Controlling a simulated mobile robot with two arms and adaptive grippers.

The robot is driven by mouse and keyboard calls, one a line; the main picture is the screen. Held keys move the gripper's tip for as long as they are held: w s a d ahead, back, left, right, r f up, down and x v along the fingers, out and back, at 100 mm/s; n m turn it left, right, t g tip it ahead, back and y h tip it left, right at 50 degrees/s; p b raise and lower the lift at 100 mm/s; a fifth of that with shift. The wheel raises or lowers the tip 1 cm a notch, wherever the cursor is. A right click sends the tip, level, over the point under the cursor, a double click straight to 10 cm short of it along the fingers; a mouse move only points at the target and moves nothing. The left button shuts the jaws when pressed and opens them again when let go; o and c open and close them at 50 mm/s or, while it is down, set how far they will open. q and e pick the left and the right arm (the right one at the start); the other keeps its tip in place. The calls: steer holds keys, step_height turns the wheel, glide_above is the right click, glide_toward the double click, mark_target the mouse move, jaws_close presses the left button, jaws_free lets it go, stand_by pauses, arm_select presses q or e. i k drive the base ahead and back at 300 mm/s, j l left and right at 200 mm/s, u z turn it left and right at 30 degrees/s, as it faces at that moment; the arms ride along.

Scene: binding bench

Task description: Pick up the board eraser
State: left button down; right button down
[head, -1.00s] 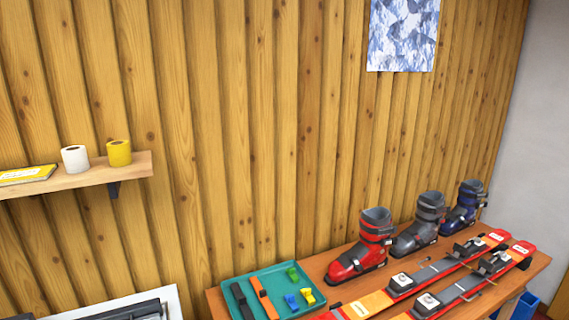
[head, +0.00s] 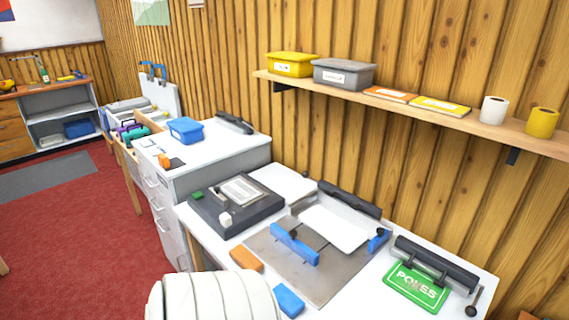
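I cannot make out for sure which thing is the board eraser. On the white bench (head: 215,246), a small blue block (head: 289,300) lies at the front edge and an orange block (head: 246,259) lies to its left. Either has a block shape, but no felt side or label shows. Neither of my grippers is in view.
The bench holds a grey board with blue stops (head: 295,245), a dark machine (head: 235,205) and a green sign (head: 416,288). A wall shelf (head: 450,116) carries bins and rolls. Behind are a blue box (head: 186,130) and red floor (head: 80,225).

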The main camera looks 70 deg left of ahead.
mark_target(289, 302)
steer(key=u, duration=2.15)
